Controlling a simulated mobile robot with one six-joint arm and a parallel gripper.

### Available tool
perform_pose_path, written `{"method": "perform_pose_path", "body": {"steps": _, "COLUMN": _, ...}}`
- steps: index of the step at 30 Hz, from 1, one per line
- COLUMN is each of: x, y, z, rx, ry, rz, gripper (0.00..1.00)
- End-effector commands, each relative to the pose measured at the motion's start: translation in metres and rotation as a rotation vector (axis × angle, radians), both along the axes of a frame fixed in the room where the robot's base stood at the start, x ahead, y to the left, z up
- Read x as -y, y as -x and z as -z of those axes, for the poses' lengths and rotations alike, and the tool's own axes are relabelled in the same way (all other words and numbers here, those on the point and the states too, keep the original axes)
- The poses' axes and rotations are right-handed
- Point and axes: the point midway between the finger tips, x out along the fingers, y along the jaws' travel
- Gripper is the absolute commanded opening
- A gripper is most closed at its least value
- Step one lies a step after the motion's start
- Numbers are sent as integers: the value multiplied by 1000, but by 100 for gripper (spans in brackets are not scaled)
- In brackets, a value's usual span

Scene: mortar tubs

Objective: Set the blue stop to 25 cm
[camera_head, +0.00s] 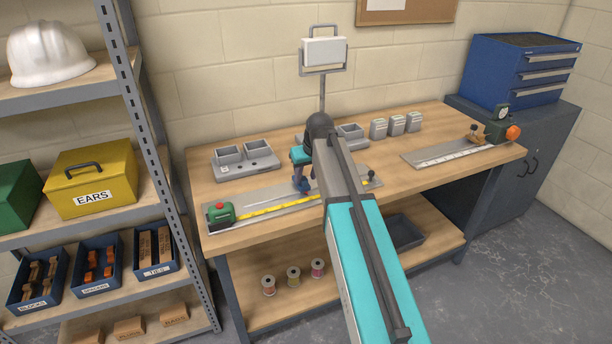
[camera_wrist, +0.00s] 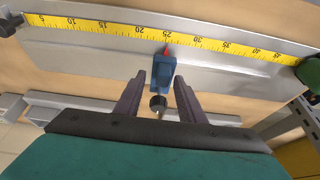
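The blue stop (camera_wrist: 161,72) sits on the grey metal rail (camera_wrist: 100,50) beside the yellow tape (camera_wrist: 110,27). Its red pointer (camera_wrist: 167,50) is at about the 25 mark in the wrist view; I cannot tell the exact millimetre. A dark round knob (camera_wrist: 158,103) shows on the stop's near side. My gripper (camera_wrist: 158,88) is open, with one finger on each side of the stop and gaps visible. In the head view the stop (camera_head: 304,187) is just below my gripper (camera_head: 301,172), on the rail (camera_head: 285,199).
A green tape case (camera_head: 220,212) is at the rail's left end, and a black knob (camera_head: 371,175) at its right. Grey trays (camera_head: 245,165) stand behind the rail. Another scale (camera_head: 450,157) with a clamp lies at the right of the workbench (camera_head: 400,178).

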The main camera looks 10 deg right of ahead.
Motion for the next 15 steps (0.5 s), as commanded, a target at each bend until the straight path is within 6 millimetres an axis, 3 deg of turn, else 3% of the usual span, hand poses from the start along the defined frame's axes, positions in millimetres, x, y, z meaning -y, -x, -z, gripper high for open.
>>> {"method": "perform_pose_path", "body": {"steps": 8, "x": 1, "y": 4, "z": -10, "rx": 2, "ry": 0, "rz": 1, "gripper": 36}}
{"method": "perform_pose_path", "body": {"steps": 15, "x": 3, "y": 13, "z": -32, "rx": 2, "ry": 0, "rz": 1, "gripper": 36}}
